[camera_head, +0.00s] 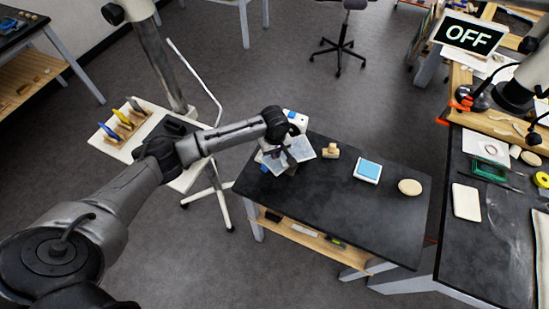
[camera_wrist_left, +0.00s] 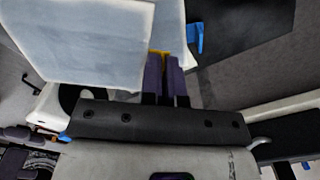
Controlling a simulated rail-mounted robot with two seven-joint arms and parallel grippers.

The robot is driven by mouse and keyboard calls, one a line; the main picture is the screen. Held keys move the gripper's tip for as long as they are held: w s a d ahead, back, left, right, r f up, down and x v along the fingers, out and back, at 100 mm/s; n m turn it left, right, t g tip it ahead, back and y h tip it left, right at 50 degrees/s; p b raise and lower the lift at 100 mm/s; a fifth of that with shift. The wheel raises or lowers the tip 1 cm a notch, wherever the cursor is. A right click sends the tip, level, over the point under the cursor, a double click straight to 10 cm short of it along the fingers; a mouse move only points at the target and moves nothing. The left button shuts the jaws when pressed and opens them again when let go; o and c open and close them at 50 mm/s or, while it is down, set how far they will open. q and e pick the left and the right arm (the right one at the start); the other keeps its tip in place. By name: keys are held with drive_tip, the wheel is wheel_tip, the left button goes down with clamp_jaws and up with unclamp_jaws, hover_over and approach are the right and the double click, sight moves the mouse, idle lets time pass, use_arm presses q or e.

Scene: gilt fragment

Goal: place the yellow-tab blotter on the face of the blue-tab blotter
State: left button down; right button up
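My left gripper (camera_head: 288,168) is over the far left corner of the black table (camera_head: 350,215). In the left wrist view its dark fingers (camera_wrist_left: 165,73) are closed together around a yellow tab (camera_wrist_left: 158,52). The pale yellow-tab blotter (camera_wrist_left: 85,42) fills the upper left there and also shows in the head view (camera_head: 302,149). The blue-tab blotter (camera_wrist_left: 172,25) lies partly hidden behind it, its blue tab (camera_wrist_left: 196,38) sticking out right of the fingers. In the head view that blue tab (camera_head: 264,169) is left of the gripper. I cannot tell whether the blotters touch. My right gripper is not in view.
On the black table stand a small wooden block (camera_head: 331,151), a white tray with a blue pad (camera_head: 368,171) and a round tan disc (camera_head: 410,187). A stand with colored-handled tools (camera_head: 122,125) is at the left. A cluttered bench (camera_head: 485,235) and an OFF sign (camera_head: 470,37) are at the right.

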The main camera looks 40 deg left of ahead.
sight(275, 163)
use_arm(q)
drive_tip(key=shift+f+b, duration=0.3)
drive_tip(key=shift+f, duration=1.75)
drive_tip(key=shift+f, duration=0.1)
drive_tip(key=c, duration=1.3)
unclamp_jaws()
drive_tip(key=shift+c, duration=0.2)
